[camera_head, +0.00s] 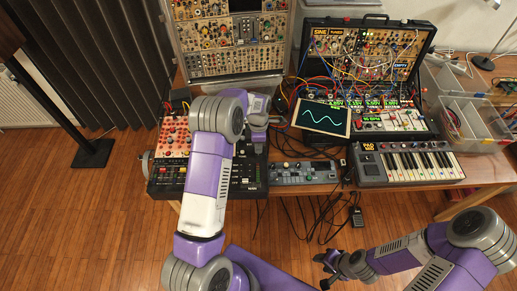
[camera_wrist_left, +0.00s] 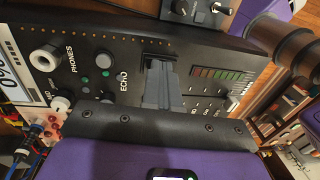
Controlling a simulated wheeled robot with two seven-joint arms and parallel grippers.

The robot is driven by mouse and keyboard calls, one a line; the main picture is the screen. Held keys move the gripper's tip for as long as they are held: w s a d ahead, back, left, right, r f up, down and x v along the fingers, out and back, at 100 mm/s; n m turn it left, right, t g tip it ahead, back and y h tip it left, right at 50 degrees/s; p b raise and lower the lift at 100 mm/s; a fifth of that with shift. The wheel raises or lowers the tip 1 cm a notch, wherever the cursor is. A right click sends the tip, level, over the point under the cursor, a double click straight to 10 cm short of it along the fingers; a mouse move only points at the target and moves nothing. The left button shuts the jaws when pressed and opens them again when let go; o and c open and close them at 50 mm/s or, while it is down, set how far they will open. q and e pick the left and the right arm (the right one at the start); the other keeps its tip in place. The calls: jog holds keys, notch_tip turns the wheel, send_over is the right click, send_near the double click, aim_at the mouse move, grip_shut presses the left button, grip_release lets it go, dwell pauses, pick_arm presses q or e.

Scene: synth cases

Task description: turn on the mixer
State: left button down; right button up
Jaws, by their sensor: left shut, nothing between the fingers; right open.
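The mixer (camera_head: 249,180) is a black box with faders and small knobs on the table's left part, partly hidden behind my left arm. My left gripper (camera_head: 258,143) is shut and empty at the mixer's back right part. Its fingers also show over the panel in the left wrist view (camera_wrist_left: 162,85); whether they touch it I cannot tell. My right gripper (camera_head: 323,270) is open and empty in front of the table.
A small grey control unit (camera_head: 303,173) and a keyboard (camera_head: 408,163) stand right of the mixer. A tilted screen (camera_head: 321,117) and cabled synth cases (camera_head: 365,50) stand behind. Clear bins (camera_head: 465,105) are at the right. Cables hang off the front edge.

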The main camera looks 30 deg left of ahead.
pick_arm(q)
jog(key=shift+w+a, duration=0.1)
jog(key=shift+r, duration=0.15)
notch_tip(320, 180, up, 4)
jog(key=p, duration=0.3)
jog(key=shift+w+a+r, duration=0.15)
jog(key=shift+r, duration=0.1)
notch_tip(320, 180, up, 9)
jog(key=w, duration=0.1)
jog(key=shift+a+p, duration=0.25)
jog(key=shift+p, duration=0.15)
jog(key=shift+r, duration=0.1)
jog(key=b, duration=0.4)
jog(key=s+b, duration=0.1)
jog(key=b, duration=0.3)
jog(key=shift+s+d+r, duration=0.1)
jog(key=shift+s+d, duration=0.05)
jog(key=shift+d, duration=0.2)
